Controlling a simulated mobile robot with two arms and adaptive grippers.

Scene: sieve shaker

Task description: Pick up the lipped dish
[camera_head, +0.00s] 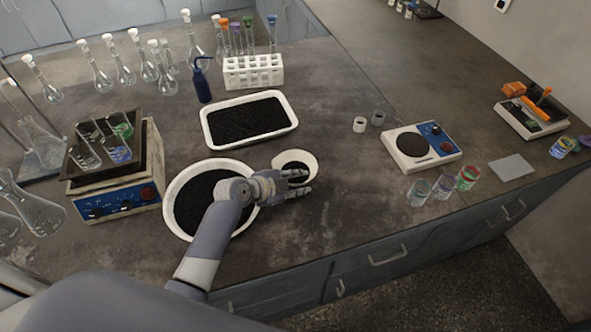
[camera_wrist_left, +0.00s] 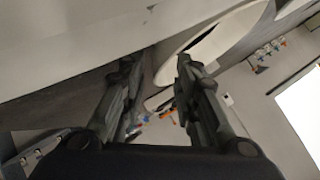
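A small round white dish (camera_head: 312,161) with dark grains in it stands on the dark bench; I take it for the lipped dish, though no lip shows clearly. My left gripper (camera_head: 305,181) is at its near side, fingers pointing right and partly covering its front. Whether they touch it, I cannot tell. In the left wrist view the fingers (camera_wrist_left: 155,75) are apart with nothing held between them. A white curved rim (camera_wrist_left: 205,38) shows close beyond them; which vessel it belongs to is unclear. My right gripper is not in view.
A larger round white bowl (camera_head: 172,208) of dark grains lies under my left forearm. A white rectangular tray (camera_head: 207,128) of grains is behind. A hotplate (camera_head: 422,147) and coloured jars (camera_head: 443,186) stand to the right.

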